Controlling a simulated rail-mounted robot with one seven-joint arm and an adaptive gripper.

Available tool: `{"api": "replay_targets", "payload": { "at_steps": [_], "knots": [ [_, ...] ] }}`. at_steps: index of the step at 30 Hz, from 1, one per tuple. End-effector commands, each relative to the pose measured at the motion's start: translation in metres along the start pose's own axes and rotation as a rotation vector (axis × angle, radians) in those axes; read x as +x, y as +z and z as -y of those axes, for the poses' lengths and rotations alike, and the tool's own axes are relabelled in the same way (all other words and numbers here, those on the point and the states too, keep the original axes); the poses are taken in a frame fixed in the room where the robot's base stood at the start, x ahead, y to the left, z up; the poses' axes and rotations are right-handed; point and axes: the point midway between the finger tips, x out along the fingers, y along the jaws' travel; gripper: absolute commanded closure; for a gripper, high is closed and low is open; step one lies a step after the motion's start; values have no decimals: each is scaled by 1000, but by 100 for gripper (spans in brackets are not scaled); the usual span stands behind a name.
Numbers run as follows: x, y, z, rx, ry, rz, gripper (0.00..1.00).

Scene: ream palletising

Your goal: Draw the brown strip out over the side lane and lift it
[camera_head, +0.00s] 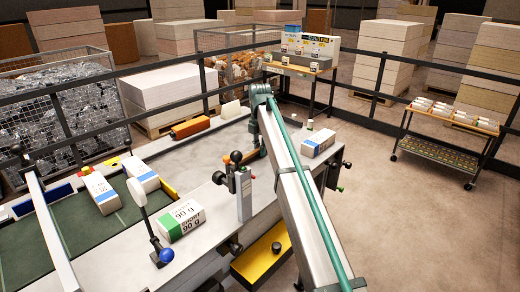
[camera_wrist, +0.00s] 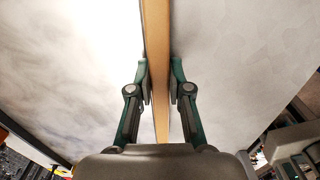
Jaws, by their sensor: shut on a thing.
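The brown strip (camera_wrist: 157,40) runs down the middle of the wrist view from the top edge to between my fingers. My gripper (camera_wrist: 160,75) is shut on it, with one green finger on each side. Pale grey surface shows on both sides of the strip, and I cannot tell how high the strip is above it.
The grey table (camera_head: 205,205) carries a white-and-green ream (camera_head: 180,222) and a levered post (camera_head: 243,190). Another ream (camera_head: 318,143) lies right of my arm. Two reams (camera_head: 101,192) (camera_head: 142,174) lie on the green belt. An orange block (camera_head: 190,128) sits at the back. Open floor (camera_head: 420,230) lies right.

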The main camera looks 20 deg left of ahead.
Motion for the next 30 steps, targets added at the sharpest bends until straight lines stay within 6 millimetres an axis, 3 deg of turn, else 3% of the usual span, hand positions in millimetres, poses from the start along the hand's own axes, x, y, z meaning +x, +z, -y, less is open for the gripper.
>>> {"api": "replay_targets", "payload": {
  "at_steps": [16, 30],
  "knots": [
    [-2, 0, 2, 0, 0, 0, 100],
    [-2, 0, 22, 1, 0, 0, 100]
  ]
}}
